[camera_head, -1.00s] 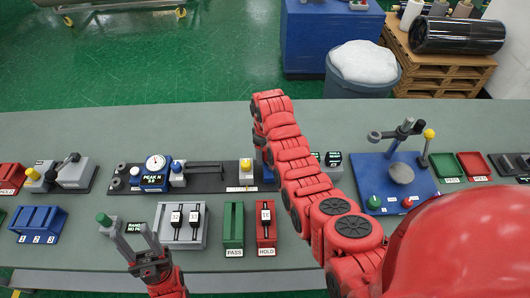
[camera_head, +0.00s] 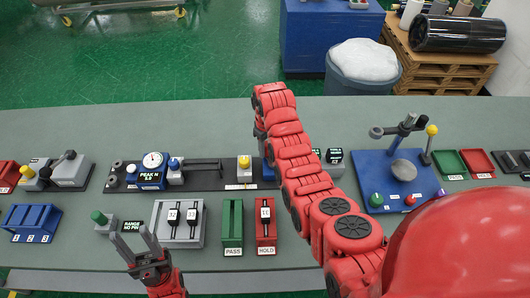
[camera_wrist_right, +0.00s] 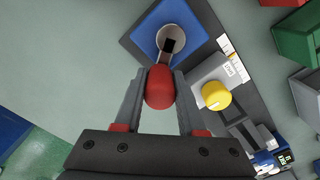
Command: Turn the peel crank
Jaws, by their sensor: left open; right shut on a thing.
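My right gripper (camera_wrist_right: 160,76) is shut on a red knob (camera_wrist_right: 160,92), the crank's handle, in the right wrist view. The grip is beside a round grey hub (camera_wrist_right: 182,42) with a dark slot, on a blue block (camera_wrist_right: 152,18). In the head view my right arm hides this gripper and most of the crank. The peel rig's dark rail (camera_head: 205,178) runs left from there, with a blue gauge unit (camera_head: 152,172) whose display is too small to read surely. My left gripper (camera_head: 131,240) is open and empty, near the table's front edge.
A yellow knob (camera_wrist_right: 215,95) on a grey block stands close to the right gripper. Green (camera_head: 231,222) and red (camera_head: 266,220) trays and a grey two-slot holder (camera_head: 180,222) lie in front of the rail. A blue stand (camera_head: 395,182) is at right.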

